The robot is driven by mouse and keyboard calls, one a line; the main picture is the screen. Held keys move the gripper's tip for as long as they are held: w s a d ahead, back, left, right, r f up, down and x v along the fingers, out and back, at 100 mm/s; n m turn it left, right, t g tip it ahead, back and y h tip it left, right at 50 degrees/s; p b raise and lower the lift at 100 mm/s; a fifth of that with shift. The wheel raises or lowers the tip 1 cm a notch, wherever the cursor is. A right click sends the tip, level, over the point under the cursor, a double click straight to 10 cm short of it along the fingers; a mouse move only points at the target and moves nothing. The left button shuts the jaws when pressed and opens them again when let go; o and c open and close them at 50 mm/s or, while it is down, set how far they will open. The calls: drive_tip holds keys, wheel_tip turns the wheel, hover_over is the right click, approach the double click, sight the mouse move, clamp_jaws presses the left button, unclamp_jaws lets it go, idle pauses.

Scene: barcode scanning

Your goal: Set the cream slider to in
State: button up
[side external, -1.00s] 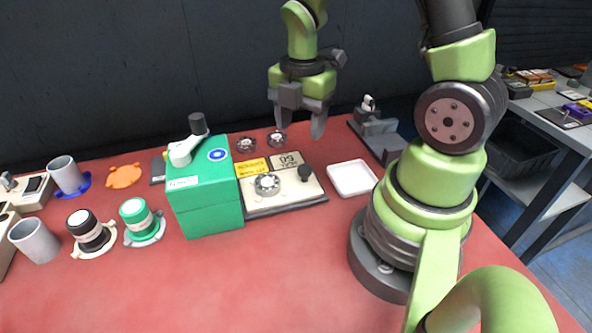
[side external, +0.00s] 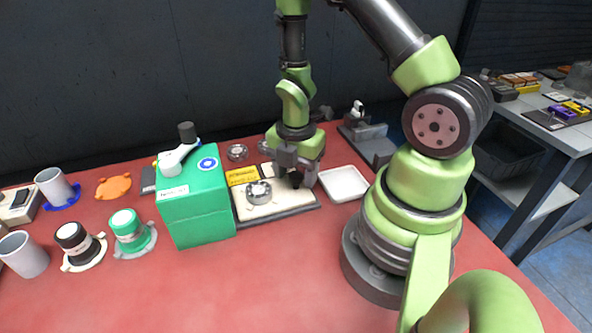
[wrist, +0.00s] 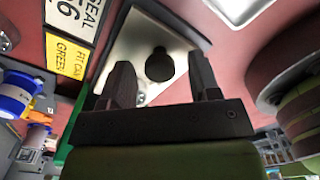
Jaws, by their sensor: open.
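The cream panel (side external: 285,207) lies on the red table, right of the green box. A round silver dial (side external: 259,192) sits on its left part. A dark knob, likely the slider's handle, stands on its right part and is mostly hidden by my gripper (side external: 296,180) in the side view. In the wrist view, the round black knob (wrist: 160,66) stands on the pale panel (wrist: 135,45). My gripper (wrist: 161,82) is open, with one finger on each side of the knob in that picture. I cannot tell whether either finger touches it.
The green box (side external: 196,208) with a white lever stands close to the panel's left. A white tray (side external: 344,184) lies to its right. A grey fixture (side external: 368,140) is behind the tray. Capped jars and grey cups stand at the left. The front table is clear.

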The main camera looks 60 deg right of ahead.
sight(262, 189)
clamp_jaws()
drive_tip(key=w+a, duration=0.5)
idle(0.3)
unclamp_jaws()
wheel_tip(262, 189, up, 10)
idle(0.5)
